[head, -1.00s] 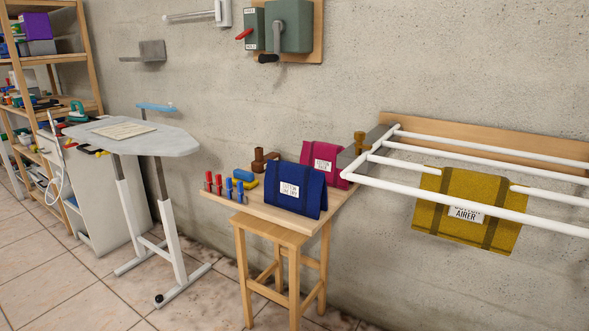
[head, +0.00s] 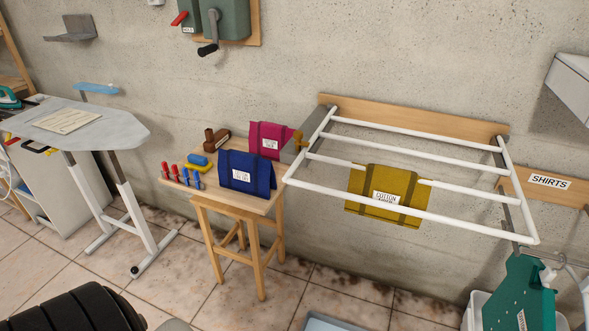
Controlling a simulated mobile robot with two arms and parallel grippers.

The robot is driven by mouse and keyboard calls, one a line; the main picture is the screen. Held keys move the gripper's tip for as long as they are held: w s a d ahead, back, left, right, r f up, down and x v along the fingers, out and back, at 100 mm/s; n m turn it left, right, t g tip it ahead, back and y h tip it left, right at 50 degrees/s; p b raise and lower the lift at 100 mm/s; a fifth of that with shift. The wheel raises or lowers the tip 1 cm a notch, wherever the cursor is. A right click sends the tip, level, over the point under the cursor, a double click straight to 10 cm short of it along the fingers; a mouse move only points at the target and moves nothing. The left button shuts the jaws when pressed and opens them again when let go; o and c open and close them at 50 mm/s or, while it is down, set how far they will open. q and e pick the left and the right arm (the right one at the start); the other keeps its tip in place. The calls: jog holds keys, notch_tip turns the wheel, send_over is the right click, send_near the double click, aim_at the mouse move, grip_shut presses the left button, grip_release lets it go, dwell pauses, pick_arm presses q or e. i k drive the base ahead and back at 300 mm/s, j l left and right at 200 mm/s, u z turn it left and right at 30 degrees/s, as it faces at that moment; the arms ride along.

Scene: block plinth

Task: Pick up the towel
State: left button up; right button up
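A yellow towel-like cloth (head: 385,190) with darker bands and a white label hangs over a rail of the white wall airer (head: 490,232). A blue folded cloth (head: 247,173) with a white label stands tented on the small wooden table (head: 205,153). A magenta cloth (head: 268,138) with a label stands behind it. I cannot tell from the frame alone which of these is the named towel. Neither of my grippers is in view. A dark ribbed part at the lower left seems to be mine.
An ironing board (head: 115,118) stands at the left. Red and blue pegs (head: 183,177) are on the table's left side. A teal garment (head: 518,295) hangs at the lower right by a white bin (head: 473,312).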

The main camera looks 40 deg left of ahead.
aim_at(249, 174)
jog(key=j+z, duration=0.45)
jog(key=k+j+z, duration=0.1)
jog(key=j+z, duration=0.25)
jog(key=z, duration=0.15)
jog(key=k+j+z, duration=0.15)
jog(key=j+z, duration=0.3)
jog(key=k+j+z, duration=0.15)
jog(key=z, duration=0.3)
jog(key=j, duration=0.1)
